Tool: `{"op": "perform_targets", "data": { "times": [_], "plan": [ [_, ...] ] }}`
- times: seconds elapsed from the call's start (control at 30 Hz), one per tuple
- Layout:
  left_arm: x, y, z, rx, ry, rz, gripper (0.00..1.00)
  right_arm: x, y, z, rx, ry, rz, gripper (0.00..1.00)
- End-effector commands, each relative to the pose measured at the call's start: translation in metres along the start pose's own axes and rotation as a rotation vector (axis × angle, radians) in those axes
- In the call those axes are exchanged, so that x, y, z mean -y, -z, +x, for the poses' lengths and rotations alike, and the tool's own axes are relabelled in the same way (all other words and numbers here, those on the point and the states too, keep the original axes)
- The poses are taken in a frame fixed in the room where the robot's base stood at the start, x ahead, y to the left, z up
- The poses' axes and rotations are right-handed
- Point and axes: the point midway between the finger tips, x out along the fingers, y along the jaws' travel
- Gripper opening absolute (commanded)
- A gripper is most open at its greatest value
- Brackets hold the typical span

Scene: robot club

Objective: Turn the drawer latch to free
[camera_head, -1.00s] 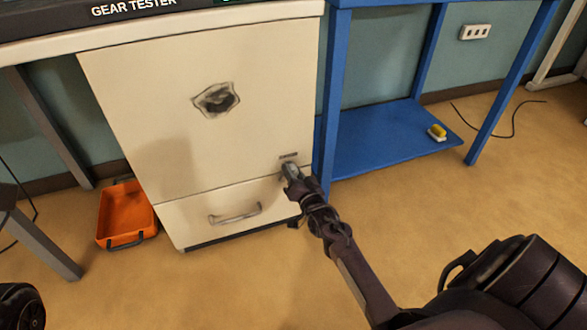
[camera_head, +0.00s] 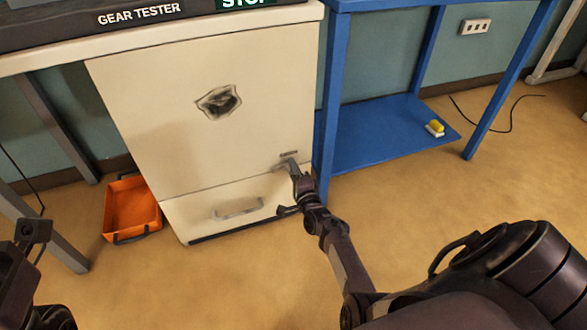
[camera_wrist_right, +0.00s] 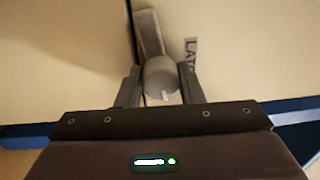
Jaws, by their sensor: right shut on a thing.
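The drawer latch (camera_head: 282,167) is a grey lever with a round knob on the cream cabinet front, just above the drawer (camera_head: 225,206). In the right wrist view the latch knob (camera_wrist_right: 162,76) sits between the fingers, and its flat bar runs up and slightly left, across the dark panel seam. My right gripper (camera_head: 293,171) is shut on the latch; it also shows in the right wrist view (camera_wrist_right: 160,88). A label, partly hidden, stands beside the knob. The drawer looks closed. Dark parts of my left arm show at the lower left; its fingers are not clear.
An orange tray (camera_head: 132,207) lies on the floor left of the cabinet (camera_head: 150,120). A blue table (camera_head: 375,138) stands close on the right, with a yellow-and-white item (camera_head: 435,128) on its lower shelf. The floor in front is mostly clear.

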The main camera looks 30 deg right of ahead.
Motion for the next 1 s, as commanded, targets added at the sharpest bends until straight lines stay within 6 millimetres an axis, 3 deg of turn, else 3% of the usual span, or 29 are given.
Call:
{"op": "perform_targets", "data": {
  "times": [0.4,0.93,0.97,1.0],
  "plan": [
    [0.0008,-0.0004,0.0032,0.009,0.005,-0.001,0.36,-0.0003,-0.0003,-0.0002,-0.013,0.001,0.177,0.11],
    [-0.0001,-0.0012,0.0015,0.016,0.002,-0.003,0.36,-0.0006,-0.0002,-0.0002,-0.014,0.001,0.197,0.11],
    [-0.0001,-0.0011,0.0017,0.015,0.002,-0.003,0.36,-0.0006,-0.0002,-0.0002,-0.014,0.001,0.197,0.37],
    [-0.0001,-0.001,0.0019,0.014,0.001,-0.003,0.36,-0.0006,-0.0002,-0.0002,-0.014,0.001,0.197,0.42]
  ]
}}
